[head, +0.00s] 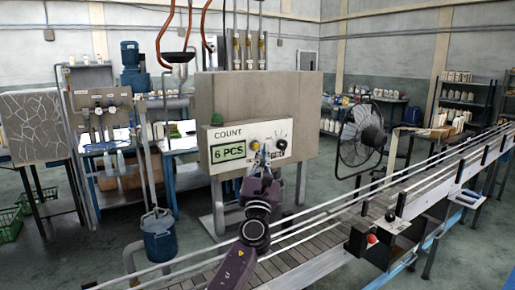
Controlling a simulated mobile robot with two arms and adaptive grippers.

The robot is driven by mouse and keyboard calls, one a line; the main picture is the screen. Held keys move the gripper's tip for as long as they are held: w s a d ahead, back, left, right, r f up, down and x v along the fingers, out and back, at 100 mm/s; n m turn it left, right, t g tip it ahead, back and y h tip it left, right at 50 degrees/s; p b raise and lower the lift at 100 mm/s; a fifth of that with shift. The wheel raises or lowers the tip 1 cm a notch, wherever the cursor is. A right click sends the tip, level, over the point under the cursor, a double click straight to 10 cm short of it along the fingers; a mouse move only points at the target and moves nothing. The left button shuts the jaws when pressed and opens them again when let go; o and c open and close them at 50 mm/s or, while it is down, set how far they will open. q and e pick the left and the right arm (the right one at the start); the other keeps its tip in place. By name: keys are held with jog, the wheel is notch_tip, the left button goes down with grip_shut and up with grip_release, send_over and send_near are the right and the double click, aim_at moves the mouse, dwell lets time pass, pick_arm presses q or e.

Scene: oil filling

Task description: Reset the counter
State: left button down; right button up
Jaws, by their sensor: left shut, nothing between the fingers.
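The counter panel (218,134) is a pale plate on the front of a large grey box. It is marked COUNT, and its green display (228,152) reads 6 PCS. Small knobs or buttons sit on the panel right of the display; their details are too small to tell. My left gripper (263,153) is shut and empty in front of the panel, just right of the display. It hides part of the panel. I cannot tell whether its fingertips touch a control. My right gripper is not in view.
A conveyor (300,252) with rails runs from the bottom toward the right, between me and the grey box (300,100). A fan (360,135) stands at the right behind it. A blue bucket (159,238) is at the left. A control box with a red button (372,239) is at the lower right.

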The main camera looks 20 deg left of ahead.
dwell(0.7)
pick_arm(q)
jog(key=shift+w+a, duration=0.25)
jog(key=shift+a, duration=0.1)
jog(key=shift+w+a+b, duration=0.3)
jog(key=shift+a+b, duration=0.1)
dwell(1.0)
jog(key=shift+s+d+p, duration=0.55)
jog(key=shift+s+d, duration=0.05)
jog(key=shift+d, duration=0.1)
